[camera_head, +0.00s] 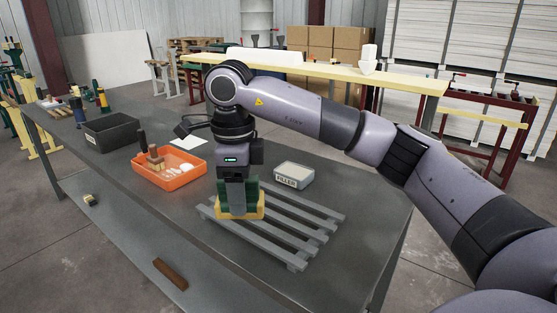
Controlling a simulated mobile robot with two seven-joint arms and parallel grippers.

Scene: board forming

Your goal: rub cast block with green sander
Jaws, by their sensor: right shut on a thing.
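My right gripper (238,195) points straight down over the slatted grey rack (290,228) and is shut on the green sander (252,190). The gripper hides much of the sander's middle. A yellow block-like piece (256,212) shows directly under and around the green part, at the left end of the rack. I cannot tell whether this yellow piece is the cast block or the sander's own base, or whether there is a gap between them. My left gripper is not in view.
An orange tray (140,172) with a wooden-handled tool and white pieces stands left of the rack. A grey filler box (294,176) stands behind it. A black bin (109,139) and several tools are farther left.

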